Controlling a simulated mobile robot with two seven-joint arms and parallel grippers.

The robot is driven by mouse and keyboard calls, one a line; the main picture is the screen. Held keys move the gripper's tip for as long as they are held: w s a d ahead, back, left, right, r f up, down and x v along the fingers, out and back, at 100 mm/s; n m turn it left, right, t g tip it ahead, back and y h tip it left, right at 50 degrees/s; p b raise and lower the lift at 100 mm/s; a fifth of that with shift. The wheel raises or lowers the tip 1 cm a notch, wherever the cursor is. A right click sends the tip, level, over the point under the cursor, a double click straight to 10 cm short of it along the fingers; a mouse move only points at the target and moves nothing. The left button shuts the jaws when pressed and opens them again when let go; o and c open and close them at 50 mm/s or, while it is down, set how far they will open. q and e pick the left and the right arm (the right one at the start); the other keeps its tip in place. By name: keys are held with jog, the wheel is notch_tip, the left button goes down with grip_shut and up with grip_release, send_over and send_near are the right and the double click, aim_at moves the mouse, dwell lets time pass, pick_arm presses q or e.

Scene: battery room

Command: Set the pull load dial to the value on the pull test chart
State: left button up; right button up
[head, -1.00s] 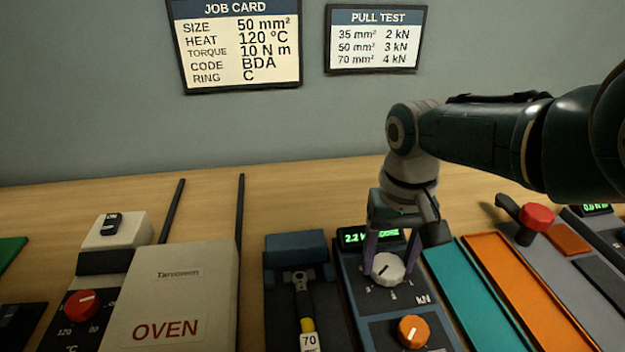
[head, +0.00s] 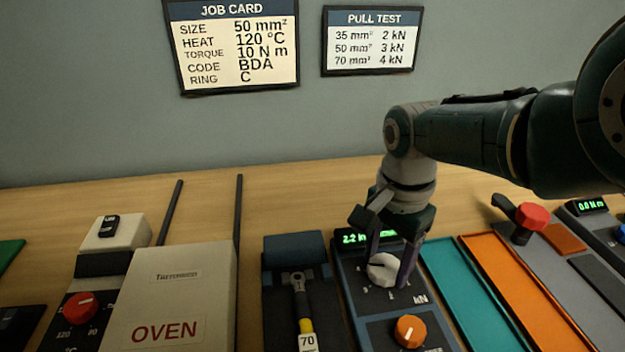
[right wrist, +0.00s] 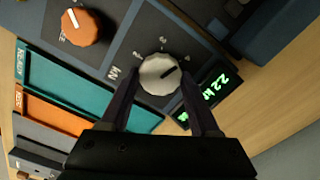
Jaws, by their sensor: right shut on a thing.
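The white pull load dial (head: 381,268) with a dark pointer mark sits on the dark blue pull tester (head: 345,285), above the kN label. My right gripper (head: 392,266) comes down from above and is shut on this dial, one finger on each side. In the right wrist view the dial (right wrist: 160,74) shows between the finger ends, its mark towards the display. The green display (right wrist: 209,95) reads about 2.2 k, partly hidden. The pull test chart (head: 369,40) lists 35 mm² 2 kN, 50 mm² 3 kN, 70 mm² 4 kN. My left gripper is not in view.
The job card (head: 236,45) gives size 50 mm². An orange knob (head: 409,331) stands just below the white dial. Teal (head: 470,295) and orange (head: 520,290) trays lie right. The oven (head: 170,300) is further left.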

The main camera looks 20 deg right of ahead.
aim_at(387, 265)
jog(key=shift+r+m, duration=0.1)
jog(key=shift+m, duration=1.5)
jog(key=o, duration=1.4)
jog(key=shift+c, duration=0.2)
notch_tip(387, 265, up, 10)
jog(key=p, duration=0.8)
jog(key=shift+p, duration=0.4)
